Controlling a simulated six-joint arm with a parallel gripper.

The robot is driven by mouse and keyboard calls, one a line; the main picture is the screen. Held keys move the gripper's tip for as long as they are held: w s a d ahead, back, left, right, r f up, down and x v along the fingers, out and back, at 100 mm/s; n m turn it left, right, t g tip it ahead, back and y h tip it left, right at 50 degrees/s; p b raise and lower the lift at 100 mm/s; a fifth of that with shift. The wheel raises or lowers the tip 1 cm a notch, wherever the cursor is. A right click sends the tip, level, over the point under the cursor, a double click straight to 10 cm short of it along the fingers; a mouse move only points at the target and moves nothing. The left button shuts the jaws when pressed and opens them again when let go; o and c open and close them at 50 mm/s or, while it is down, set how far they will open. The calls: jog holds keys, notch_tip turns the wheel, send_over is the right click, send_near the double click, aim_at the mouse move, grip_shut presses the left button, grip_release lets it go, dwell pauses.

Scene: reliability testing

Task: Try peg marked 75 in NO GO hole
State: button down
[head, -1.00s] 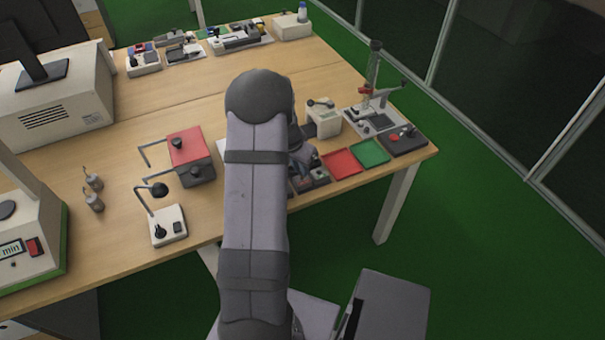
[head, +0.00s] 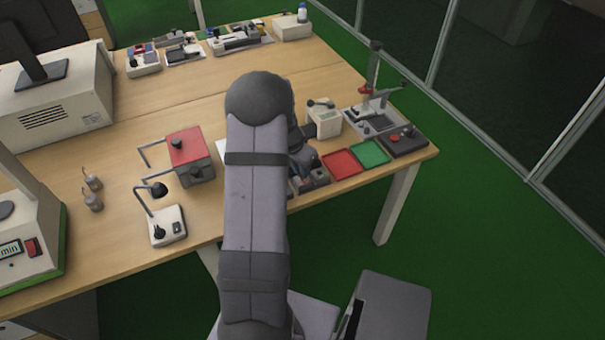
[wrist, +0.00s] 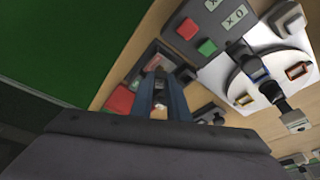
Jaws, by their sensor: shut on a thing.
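My gripper (wrist: 160,98) points down over the bench at the lower middle of the wrist view. Its two dark fingers are close together, shut on a small light peg (wrist: 160,112) that shows only partly between them. The mark on the peg cannot be read. Past the fingers lies a dark block (wrist: 146,62) with a red part (wrist: 120,100) beside it. The hole labels are not legible, and I cannot tell whether the peg touches the block. In the head view my arm hides most of this area; small dark blocks (head: 316,176) show beside the wrist.
A red tray (head: 342,163) and a green tray (head: 369,153) lie right of the gripper, near the table edge. A white device (head: 324,120) stands behind.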

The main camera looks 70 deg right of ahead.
jog(key=shift+r, duration=0.55)
dwell(0.6)
jog(key=shift+r+p, duration=1.5)
jog(key=shift+r, duration=0.5)
jog(key=shift+d, duration=0.1)
